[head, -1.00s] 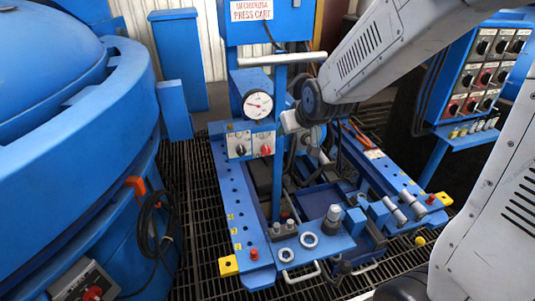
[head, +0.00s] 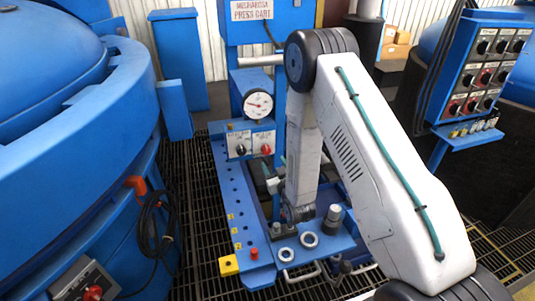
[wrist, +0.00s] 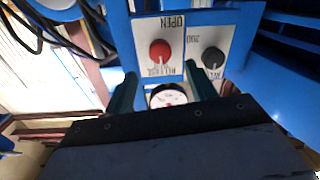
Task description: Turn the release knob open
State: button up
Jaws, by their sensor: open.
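The red release knob (head: 265,149) sits on a white plate on the front of the blue press cart, below the round gauge. In the wrist view, which is upside down, the red knob (wrist: 160,50) shows at upper centre with the word OPEN beside it. A black knob (head: 241,150) is on the plate beside it; it also shows in the wrist view (wrist: 213,58). My gripper (wrist: 163,88) is open and empty, its two dark green fingers apart, pointing toward the knob panel. The red knob lies ahead of the fingers, apparently untouched.
The pressure gauge (head: 258,104) is above the knobs; in the wrist view it shows between the fingers (wrist: 168,96). The blue cart frame (head: 241,222) surrounds the low space. A large blue vessel (head: 70,110) stands left, a switch panel (head: 490,70) right.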

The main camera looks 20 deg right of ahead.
aim_at(267, 152)
jog(key=w, duration=0.7)
jog(key=shift+w+a, duration=0.15)
jog(key=shift+w, duration=0.1)
jog(key=c, duration=1)
